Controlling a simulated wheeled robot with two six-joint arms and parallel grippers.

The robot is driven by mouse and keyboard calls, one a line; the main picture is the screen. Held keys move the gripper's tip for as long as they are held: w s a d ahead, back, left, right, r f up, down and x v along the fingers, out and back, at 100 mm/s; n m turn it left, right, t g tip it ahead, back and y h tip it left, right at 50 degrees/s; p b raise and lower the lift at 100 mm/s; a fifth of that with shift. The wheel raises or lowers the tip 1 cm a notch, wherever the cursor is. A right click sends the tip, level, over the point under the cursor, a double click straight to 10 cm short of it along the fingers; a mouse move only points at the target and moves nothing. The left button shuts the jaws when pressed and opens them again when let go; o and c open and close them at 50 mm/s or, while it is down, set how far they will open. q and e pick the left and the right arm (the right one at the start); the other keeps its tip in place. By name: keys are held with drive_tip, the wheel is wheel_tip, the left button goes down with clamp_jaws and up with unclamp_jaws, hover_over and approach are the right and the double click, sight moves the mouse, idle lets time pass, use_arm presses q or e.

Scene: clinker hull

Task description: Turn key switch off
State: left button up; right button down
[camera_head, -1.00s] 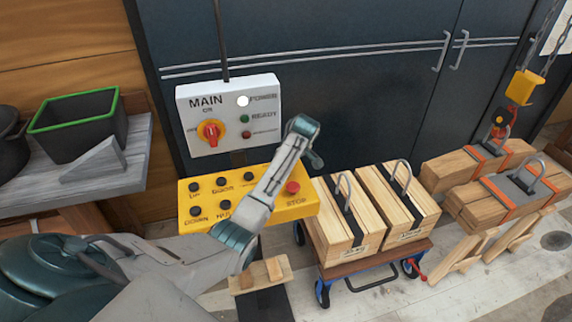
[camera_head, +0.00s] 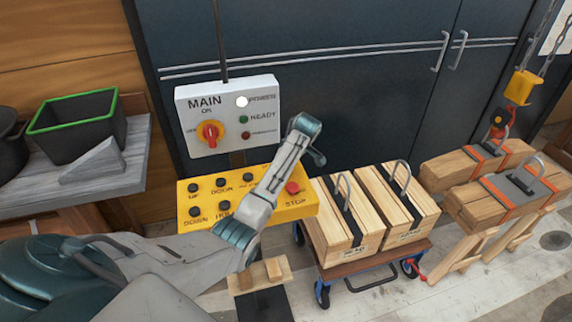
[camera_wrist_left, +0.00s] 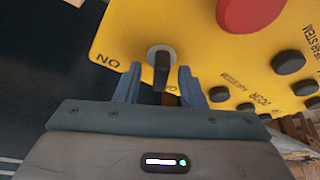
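The key switch (camera_wrist_left: 161,66) is a round silver collar with a dark key handle on a yellow control box (camera_wrist_left: 215,60). In the left wrist view, the handle points down the picture. An upside-down ON label is left of it, and another label is partly hidden behind a finger. My left gripper (camera_wrist_left: 160,82) is open, with its blue fingers on either side of the handle and visible gaps between. In the head view, my left arm reaches across the yellow box (camera_head: 233,209) to its right end. The key switch is not clearly visible there. My right gripper is out of view.
A red STOP button (camera_head: 292,188) is close to my left wrist, with several black buttons to its left. A white MAIN panel (camera_head: 228,112) with a red rotary switch (camera_head: 210,132) stands behind. Wooden crates (camera_head: 345,225) on a cart are to the right.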

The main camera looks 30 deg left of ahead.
use_arm(q)
drive_tip(key=shift+d+r+b, duration=0.2)
drive_tip(key=shift+r+b, duration=0.15)
drive_tip(key=v, duration=1)
drive_tip(key=shift+a, duration=0.15)
